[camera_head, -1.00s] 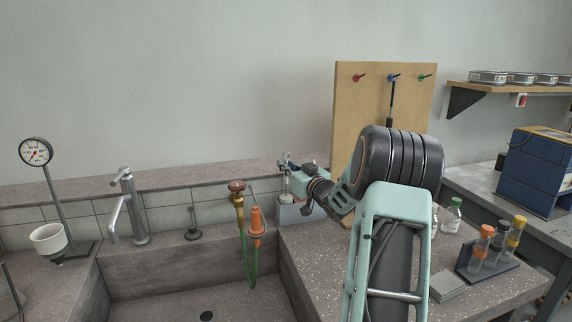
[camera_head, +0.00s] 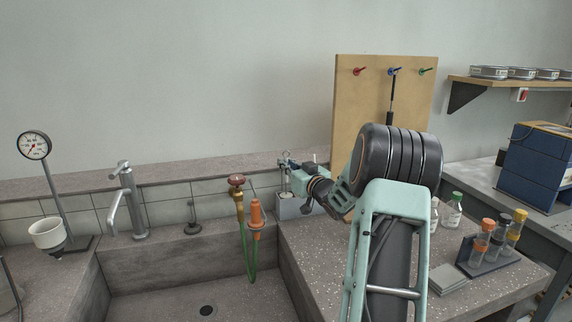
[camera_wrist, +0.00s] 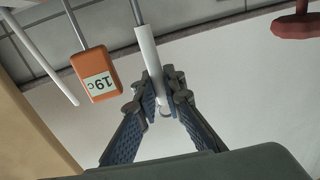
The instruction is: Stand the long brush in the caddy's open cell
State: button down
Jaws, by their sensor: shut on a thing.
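My gripper (camera_head: 285,163) is shut on the white handle of a brush (camera_wrist: 150,58), whose thin grey shaft runs on toward the top of the wrist view. In the head view the held brush is small, and its lower end cannot be made out. My gripper is above the grey caddy (camera_head: 292,208), which stands at the back corner between the sink and the right worktop. Its cells are too small to tell apart. In the wrist view an orange block marked 19c (camera_wrist: 95,74) and another white handle (camera_wrist: 58,85) are left of the held brush.
A red-knobbed tap (camera_head: 237,182) and an orange nozzle (camera_head: 255,213) with a green hose stand left of the caddy. A pegboard (camera_head: 353,105) is behind my arm, with a dark thin tool (camera_head: 390,108) hanging. A vial rack (camera_head: 490,258) stands at right.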

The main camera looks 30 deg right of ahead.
jog(key=shift+f, duration=0.35)
dwell(0.4)
jog(key=c, duration=2)
grip_release()
jog(key=shift+o, duration=0.2)
jog(key=s, duration=1.2)
jog(key=shift+a, duration=0.35)
